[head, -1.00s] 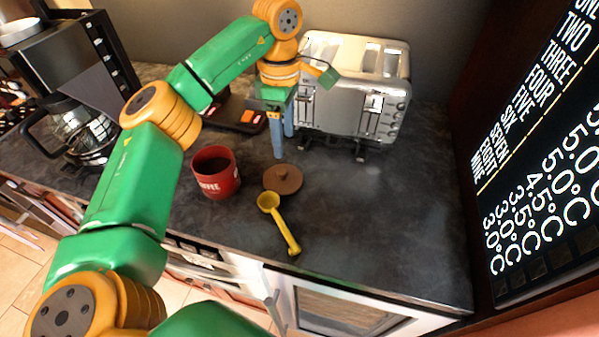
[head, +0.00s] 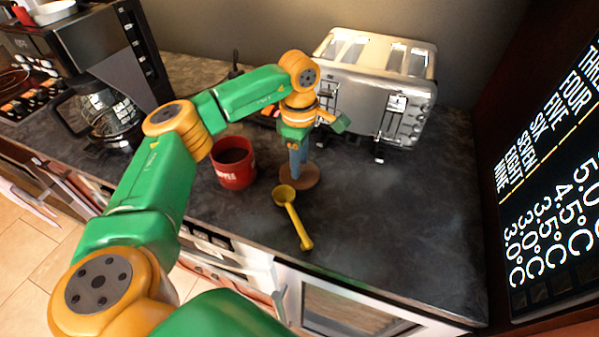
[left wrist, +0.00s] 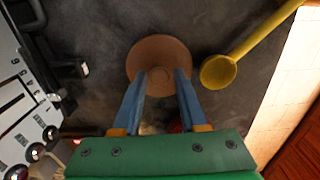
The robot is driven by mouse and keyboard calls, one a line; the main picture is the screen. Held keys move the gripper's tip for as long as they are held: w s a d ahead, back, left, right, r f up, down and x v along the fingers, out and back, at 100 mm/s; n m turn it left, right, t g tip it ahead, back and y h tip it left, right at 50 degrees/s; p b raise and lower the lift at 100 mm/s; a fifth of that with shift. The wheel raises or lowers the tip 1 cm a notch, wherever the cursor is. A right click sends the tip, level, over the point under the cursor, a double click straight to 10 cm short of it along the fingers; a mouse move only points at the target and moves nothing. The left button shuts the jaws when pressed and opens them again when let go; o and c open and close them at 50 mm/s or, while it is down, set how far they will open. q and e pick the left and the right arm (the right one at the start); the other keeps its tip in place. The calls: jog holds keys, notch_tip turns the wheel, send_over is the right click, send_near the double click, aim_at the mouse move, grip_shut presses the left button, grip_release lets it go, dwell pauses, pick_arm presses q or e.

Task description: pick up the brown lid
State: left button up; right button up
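The brown lid (head: 306,178) is a round disc lying on the dark counter, partly hidden by my gripper in the head view. My left gripper (head: 297,172) points down over the lid. My right gripper is not in view.
A yellow scoop (head: 293,215) lies just in front of the lid. A red mug (head: 235,168) with dark contents stands left of it. A silver toaster (head: 375,95) stands behind. A coffee maker (head: 105,110) is at the left. The counter to the right (head: 400,220) is clear.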

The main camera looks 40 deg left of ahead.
pick_arm(q)
grip_shut()
jog(key=shift+r, duration=0.1)
